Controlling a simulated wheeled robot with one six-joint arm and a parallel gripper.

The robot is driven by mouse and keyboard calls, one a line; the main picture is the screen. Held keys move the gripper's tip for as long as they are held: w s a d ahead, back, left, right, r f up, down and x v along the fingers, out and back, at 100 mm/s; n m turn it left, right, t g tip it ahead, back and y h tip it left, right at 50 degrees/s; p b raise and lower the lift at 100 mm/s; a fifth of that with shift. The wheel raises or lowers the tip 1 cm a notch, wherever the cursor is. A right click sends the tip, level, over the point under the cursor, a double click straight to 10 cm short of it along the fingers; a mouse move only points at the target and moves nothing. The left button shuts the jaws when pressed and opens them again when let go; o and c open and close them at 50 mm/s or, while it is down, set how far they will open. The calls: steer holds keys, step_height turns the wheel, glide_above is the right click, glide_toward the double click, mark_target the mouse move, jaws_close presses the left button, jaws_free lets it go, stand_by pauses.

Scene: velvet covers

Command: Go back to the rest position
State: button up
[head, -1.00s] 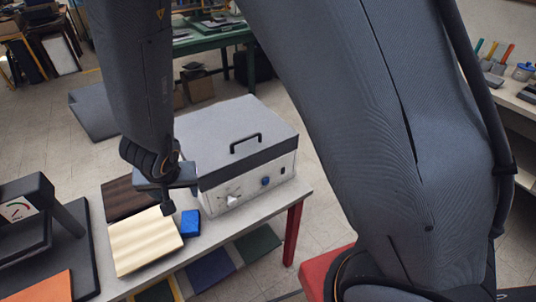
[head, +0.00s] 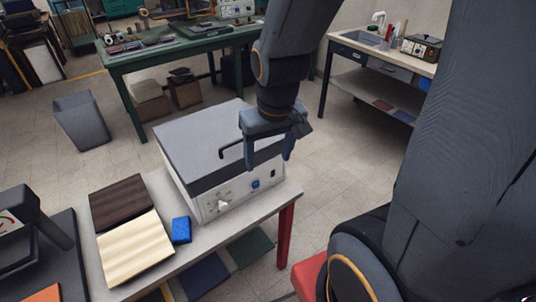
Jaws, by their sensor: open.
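My gripper (head: 270,162) points down in front of the grey-lidded white box (head: 215,165) on the table. Its two fingers are apart with nothing between them. It hides part of the box's lid and black handle, and I cannot tell how far it is from the box. My arm rises above it to the top of the view. To its left on the table lie a blue block (head: 181,230), a pale striped board (head: 133,250) and a dark brown board (head: 121,203).
A dark device (head: 40,232) stands at the table's left end. A green table (head: 180,52) with items stands behind, beside a grey bin (head: 81,120). A sink bench (head: 370,68) is at the back right. A red surface (head: 310,276) is near my arm. Open floor lies between.

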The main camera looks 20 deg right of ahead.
step_height(320, 180, down, 7)
steer(key=b, duration=0.6)
steer(key=shift+g, duration=0.4)
